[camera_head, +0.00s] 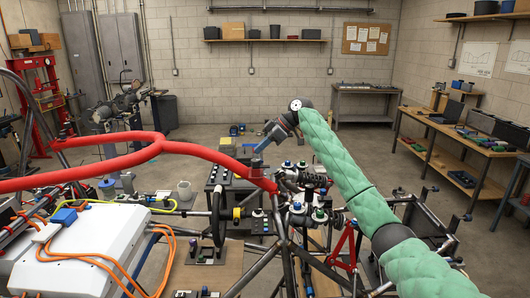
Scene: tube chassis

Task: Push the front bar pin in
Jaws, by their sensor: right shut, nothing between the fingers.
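A thick red tube bar (150,150) of the chassis comes in from the left, forks, and ends at a dark metal joint (285,178) near the middle. My right gripper (258,158) is shut and empty. It reaches down and left from my green-sleeved arm, with its tips close to the red tube's right part. I cannot tell whether they touch the bar. I cannot make out the pin clearly; it is too small or hidden by the gripper and joint. My left gripper is not in view.
A black steering wheel (217,215) stands below the red bar. Dark chassis tubes and blue-topped fittings (320,215) crowd the centre. A white box (75,250) with orange cables is at the lower left. Workbenches (455,145) line the right; open floor lies behind.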

